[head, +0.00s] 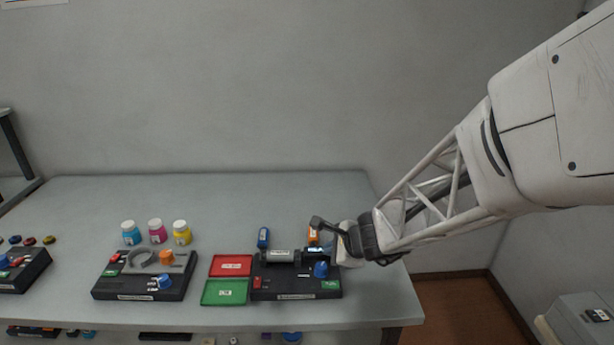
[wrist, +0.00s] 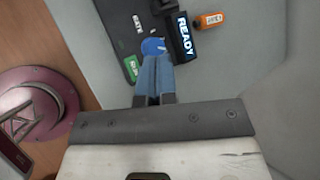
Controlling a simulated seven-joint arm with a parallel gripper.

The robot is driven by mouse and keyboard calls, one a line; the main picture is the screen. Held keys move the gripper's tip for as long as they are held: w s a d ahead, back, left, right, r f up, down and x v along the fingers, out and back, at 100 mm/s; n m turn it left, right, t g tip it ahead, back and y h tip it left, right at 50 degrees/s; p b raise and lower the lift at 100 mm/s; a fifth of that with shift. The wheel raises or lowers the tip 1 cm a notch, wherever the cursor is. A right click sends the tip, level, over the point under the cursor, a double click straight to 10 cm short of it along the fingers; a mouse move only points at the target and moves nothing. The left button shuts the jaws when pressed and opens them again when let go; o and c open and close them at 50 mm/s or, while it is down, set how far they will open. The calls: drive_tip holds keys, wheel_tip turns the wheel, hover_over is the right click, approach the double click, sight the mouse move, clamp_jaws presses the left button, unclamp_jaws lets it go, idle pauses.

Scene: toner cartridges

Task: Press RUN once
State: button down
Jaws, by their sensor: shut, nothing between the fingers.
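The dark device (head: 268,294) at the right of the table carries a green RUN button (head: 330,285) at its front right corner. The button also shows in the wrist view (wrist: 131,68), just left of my fingertips, with its lettering partly readable. A blue knob (head: 321,269) stands behind the button. In the wrist view the knob (wrist: 153,46) is just beyond my fingertips. A lit display (wrist: 183,30) reads READY. My gripper (wrist: 154,60) is shut and empty, its fingers side by side; I see no contact with the button.
An orange cartridge (head: 312,236) and a blue cartridge (head: 263,237) stand behind the device. A red tray (head: 231,266) and a green tray (head: 224,291) lie left of it. Another dark station (head: 140,290) and several coloured jars (head: 157,231) are further left. The table's right edge is close.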

sight(330, 286)
drive_tip(key=shift+w+f+m, duration=0.25)
drive_tip(key=shift+m, duration=0.05)
drive_tip(key=shift+f, duration=0.1)
drive_tip(key=shift+f, duration=4.3)
drive_tip(key=shift+f, duration=0.8)
idle(0.4)
drive_tip(key=shift+r, duration=0.8)
drive_tip(key=shift+r, duration=0.1)
drive_tip(key=shift+r, duration=2.45)
